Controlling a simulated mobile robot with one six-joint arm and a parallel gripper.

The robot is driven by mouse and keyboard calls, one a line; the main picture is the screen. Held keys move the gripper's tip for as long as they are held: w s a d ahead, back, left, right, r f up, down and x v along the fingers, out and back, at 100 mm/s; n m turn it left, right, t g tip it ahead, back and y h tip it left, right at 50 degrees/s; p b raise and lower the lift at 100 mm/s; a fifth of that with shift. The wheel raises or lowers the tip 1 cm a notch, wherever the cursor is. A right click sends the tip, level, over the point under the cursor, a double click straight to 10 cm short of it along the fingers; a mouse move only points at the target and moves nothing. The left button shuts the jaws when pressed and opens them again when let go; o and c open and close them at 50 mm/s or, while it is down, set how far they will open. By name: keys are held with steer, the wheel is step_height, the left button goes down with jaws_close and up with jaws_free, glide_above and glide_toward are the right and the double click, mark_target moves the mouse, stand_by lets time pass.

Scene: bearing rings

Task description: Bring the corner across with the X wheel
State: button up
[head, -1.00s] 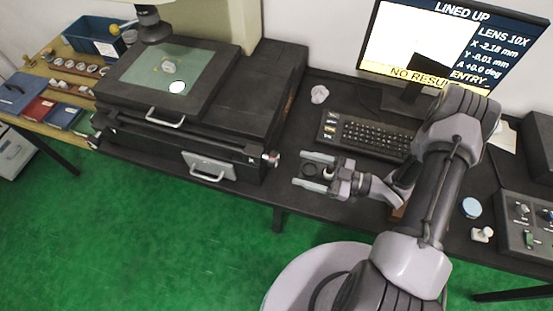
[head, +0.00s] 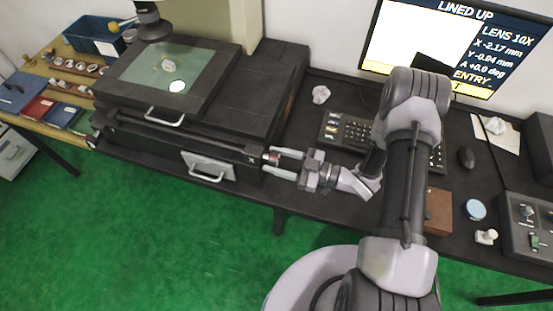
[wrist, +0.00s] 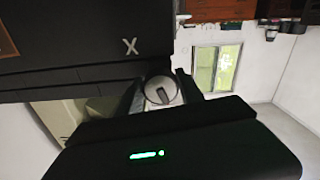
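The X wheel (head: 271,158) is a small pale knob on the right end of the stage front, beside an X mark. In the wrist view the wheel (wrist: 161,91) sits between my two fingers, with its slotted face showing. My gripper (head: 277,164) is open around the wheel; its fingers look spread, and I cannot tell whether they touch it. The screen (head: 400,35) reads LINED UP, LENS 10X, X -2.17 mm, Y -0.04 mm, A +0.0 deg. A dark corner (head: 432,63) shows low in its white picture, partly hidden by my arm. A pale part and a white disc (head: 177,86) lie on the glass stage (head: 196,70).
A drawer handle (head: 207,170) juts from the front below the stage. A control box (head: 525,215) stands at the right. Green floor is clear in front.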

steer(key=shift+c, duration=1)
steer(key=shift+n, duration=0.7)
steer(key=o, duration=1.4)
steer(key=shift+d, duration=0.15)
steer(key=p+v, duration=0.2)
steer(key=v, duration=1.5)
steer(key=shift+s+d, duration=0.1)
